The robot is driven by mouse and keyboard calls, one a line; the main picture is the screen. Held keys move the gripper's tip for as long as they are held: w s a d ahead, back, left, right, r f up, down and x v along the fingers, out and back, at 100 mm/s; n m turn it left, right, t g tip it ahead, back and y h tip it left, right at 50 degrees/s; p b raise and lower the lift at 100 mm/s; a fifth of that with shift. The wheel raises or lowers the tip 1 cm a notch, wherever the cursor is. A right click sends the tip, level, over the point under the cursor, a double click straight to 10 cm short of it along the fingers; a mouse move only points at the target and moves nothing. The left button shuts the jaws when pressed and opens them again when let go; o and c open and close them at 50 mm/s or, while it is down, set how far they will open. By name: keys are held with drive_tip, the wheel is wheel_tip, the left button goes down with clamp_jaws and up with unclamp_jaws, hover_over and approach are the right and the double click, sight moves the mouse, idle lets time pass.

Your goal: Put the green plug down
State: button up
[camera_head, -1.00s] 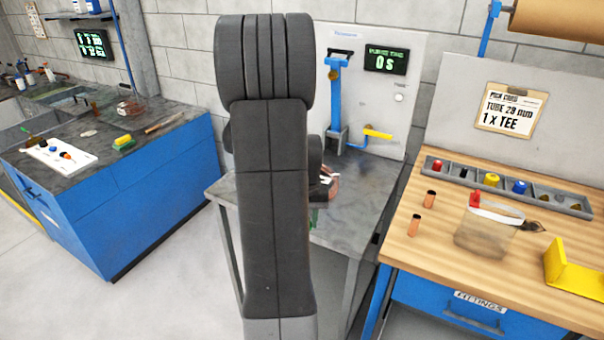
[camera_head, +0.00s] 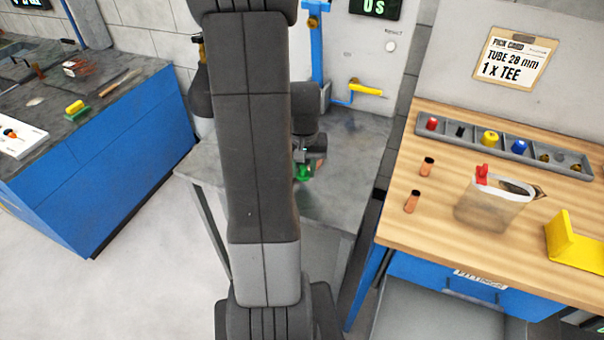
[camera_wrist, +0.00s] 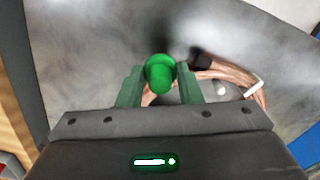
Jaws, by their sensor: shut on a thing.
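The green plug (camera_wrist: 160,72) sits between the fingers of my gripper (camera_wrist: 158,90) in the wrist view, and the gripper is shut on it. In the head view the green plug (camera_head: 303,173) shows just right of my arm, over the grey metal table (camera_head: 350,190). I cannot tell whether the plug touches the tabletop. Behind it in the wrist view lies a copper tube piece (camera_wrist: 235,78) with a dark end and a white part. Much of my gripper is hidden behind my arm in the head view.
A test panel with a yellow lever (camera_head: 365,87) stands behind the table. At right, a wooden bench (camera_head: 450,235) holds a tray of coloured plugs (camera_head: 460,138), a clear container (camera_head: 490,207) and two short copper pieces. A blue cabinet (camera_head: 80,190) stands at left. The grey table's right part is clear.

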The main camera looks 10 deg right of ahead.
sight(303, 174)
drive_tip(key=shift+s+f, duration=0.15)
drive_tip(key=shift+f, duration=1.6)
clamp_jaws()
drive_tip(key=o, duration=0.5)
unclamp_jaws()
drive_tip(key=shift+f, duration=0.1)
drive_tip(key=o, duration=0.4)
drive_tip(key=shift+o, duration=0.2)
drive_tip(key=shift+r, duration=0.2)
wheel_tip(303, 174, up, 12)
drive_tip(key=shift+r, duration=0.1)
